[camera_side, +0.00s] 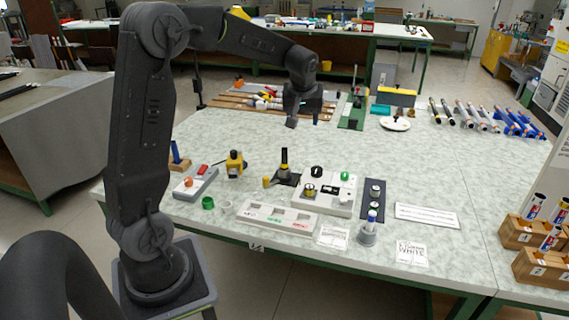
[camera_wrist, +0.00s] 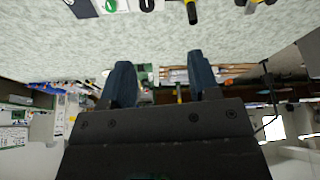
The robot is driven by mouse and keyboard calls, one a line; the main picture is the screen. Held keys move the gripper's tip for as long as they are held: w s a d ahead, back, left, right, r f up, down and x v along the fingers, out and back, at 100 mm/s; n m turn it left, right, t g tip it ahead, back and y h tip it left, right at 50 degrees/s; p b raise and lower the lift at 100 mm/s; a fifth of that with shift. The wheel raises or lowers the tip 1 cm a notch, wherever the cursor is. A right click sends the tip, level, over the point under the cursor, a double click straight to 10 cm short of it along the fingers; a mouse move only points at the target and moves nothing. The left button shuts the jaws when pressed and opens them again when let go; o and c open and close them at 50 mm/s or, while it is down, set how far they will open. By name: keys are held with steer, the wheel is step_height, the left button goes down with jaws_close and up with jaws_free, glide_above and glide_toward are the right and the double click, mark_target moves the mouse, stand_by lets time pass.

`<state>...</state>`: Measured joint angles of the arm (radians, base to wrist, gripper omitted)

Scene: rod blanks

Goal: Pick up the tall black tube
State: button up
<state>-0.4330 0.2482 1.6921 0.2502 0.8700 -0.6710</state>
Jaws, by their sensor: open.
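An upright black tube (camera_side: 284,157) with a yellow band stands on a dark base in the middle of the table in the side view. It seems to be the black and yellow piece at the top edge of the wrist view (camera_wrist: 192,12), where it is partly cut off. Black tubes (camera_side: 436,112) also lie in the row at the right, so I cannot be sure which one is meant. My gripper (camera_side: 303,119) hangs above the table, behind the upright tube and apart from it. In the wrist view its two fingers (camera_wrist: 162,82) are apart with nothing between them.
A yellow block (camera_side: 235,163) stands left of the tube. A white panel with black and green knobs (camera_side: 325,194) is at its right, and a white tray (camera_side: 278,217) is in front. Wooden racks (camera_side: 541,266) stand at the right edge.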

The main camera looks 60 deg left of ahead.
mark_target(285, 149)
steer(key=w+a+f+n, duration=0.1)
steer(key=a+f, duration=0.4)
steer(key=w+a+f+n+g, duration=0.1)
steer(key=a+f+n, duration=0.1)
steer(key=a+f, duration=0.4)
steer(key=w+a+f+n, duration=0.1)
steer(key=a+f, duration=0.4)
steer(key=shift+w+a+f+g+y, duration=0.2)
steer(key=shift+a+f+g+y, duration=0.1)
steer(key=shift+f+g, duration=0.1)
steer(key=shift+x, duration=3.05)
steer(key=shift+w, duration=0.1)
steer(key=c, duration=1)
jaws_close()
steer(key=shift+r, duration=0.15)
